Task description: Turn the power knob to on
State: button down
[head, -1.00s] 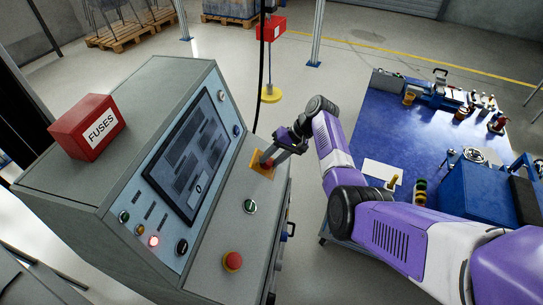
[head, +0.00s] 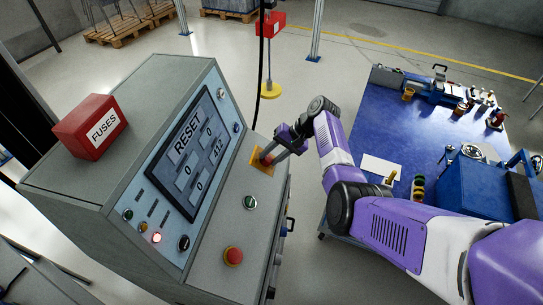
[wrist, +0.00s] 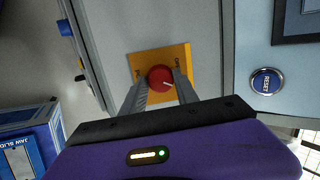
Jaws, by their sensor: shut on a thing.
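The power knob (wrist: 160,78) is round and red with a white pointer mark, on a yellow plate (wrist: 148,57) set in the grey sloping console top. In the wrist view, my gripper (wrist: 161,82) has one finger on each side of the knob and is shut on it. The pointer mark points to the right, toward the plate's right-hand lettering, which is partly hidden by a finger. In the head view, my gripper (head: 272,157) reaches the yellow plate (head: 258,167) from the right. The screen (head: 191,153) reads RESET with several number boxes.
A blue RESET button (wrist: 266,82) lies right of the plate in the wrist view. A red mushroom button (head: 233,256) and a green button (head: 249,202) sit on the console. A red FUSES box (head: 91,126) stands on top. A blue workbench (head: 400,130) is at right.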

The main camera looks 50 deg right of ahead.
jog(key=c, duration=0.9)
grip_release()
jog(key=shift+b+v, duration=0.5)
jog(key=shift+v, duration=3.45)
jog(key=shift+d+f, duration=0.1)
